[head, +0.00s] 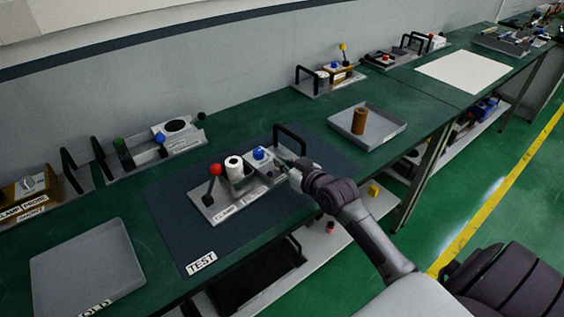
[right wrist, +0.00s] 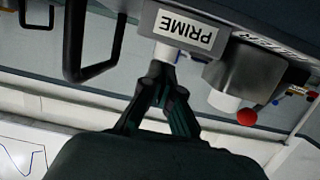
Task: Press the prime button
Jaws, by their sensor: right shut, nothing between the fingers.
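The test device (head: 222,208) stands on a dark mat, with a red-ball lever (head: 215,170), a white cylinder (head: 235,168), a blue knob (head: 258,153) and a black handle. My right gripper (head: 284,168) is at its right end, close to the blue knob. In the right wrist view the PRIME label (right wrist: 186,29) is upside down. A pale round stub (right wrist: 165,53), possibly the prime button, sits by the label. My closed fingertips (right wrist: 163,78) overlap the stub's end in the picture; I cannot tell whether they touch. My left gripper is not in view.
A black handle (head: 290,136) rises just behind my right gripper. A grey tray with a brown cylinder (head: 360,120) stands to the right, an empty grey tray (head: 88,265) at left. Other devices line the wall. The TEST mat (head: 170,215) is clear left of the device.

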